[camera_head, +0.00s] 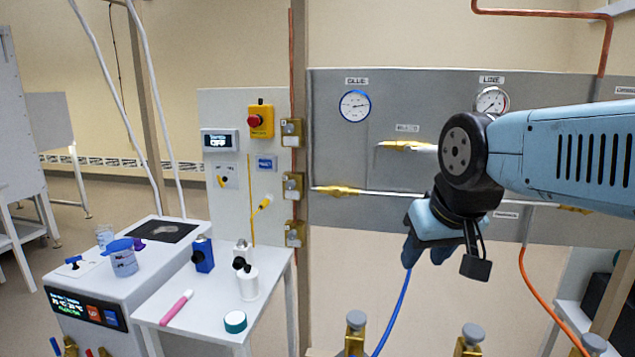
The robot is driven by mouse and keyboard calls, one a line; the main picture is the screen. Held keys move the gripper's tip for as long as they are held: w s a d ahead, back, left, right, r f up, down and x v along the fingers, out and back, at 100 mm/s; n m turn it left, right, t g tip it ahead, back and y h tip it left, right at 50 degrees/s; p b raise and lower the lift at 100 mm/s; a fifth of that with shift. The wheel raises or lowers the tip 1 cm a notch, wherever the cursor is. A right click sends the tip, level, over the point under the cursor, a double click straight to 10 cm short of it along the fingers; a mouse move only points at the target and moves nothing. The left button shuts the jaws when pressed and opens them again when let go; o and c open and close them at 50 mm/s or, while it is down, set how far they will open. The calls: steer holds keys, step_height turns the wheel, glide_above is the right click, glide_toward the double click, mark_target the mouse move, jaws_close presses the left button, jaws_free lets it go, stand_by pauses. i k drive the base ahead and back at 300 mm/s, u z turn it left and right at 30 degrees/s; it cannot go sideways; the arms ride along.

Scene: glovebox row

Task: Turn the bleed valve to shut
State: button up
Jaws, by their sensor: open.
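A grey panel (340,120) carries pipework, gauges and small labels too blurred to read with certainty, so I cannot tell which fitting is the bleed valve. A brass fitting with a silver lever (388,145) sits under a label (408,128). Below it, a brass fitting (336,190) lies on a horizontal silver pipe (385,193). My gripper (426,261) is in front of the panel's lower edge, fingers pointing down, open and empty. My arm hides part of the panel's right half.
Two round gauges (355,106) and (491,100) are on the panel. A white bench (205,318) at left holds bottles and a pink marker (176,307). A blue hose (393,312) hangs below my gripper; an orange hose (540,300) is at right. Brass posts (356,335) stand in front.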

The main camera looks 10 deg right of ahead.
mark_target(407, 148)
steer(key=u, duration=1.35)
steer(key=i, duration=0.1)
steer(key=z, duration=2.75)
steer(key=k, duration=1.3)
steer(key=u, duration=1.2)
steer(key=i, duration=1)
steer(key=u, duration=0.05)
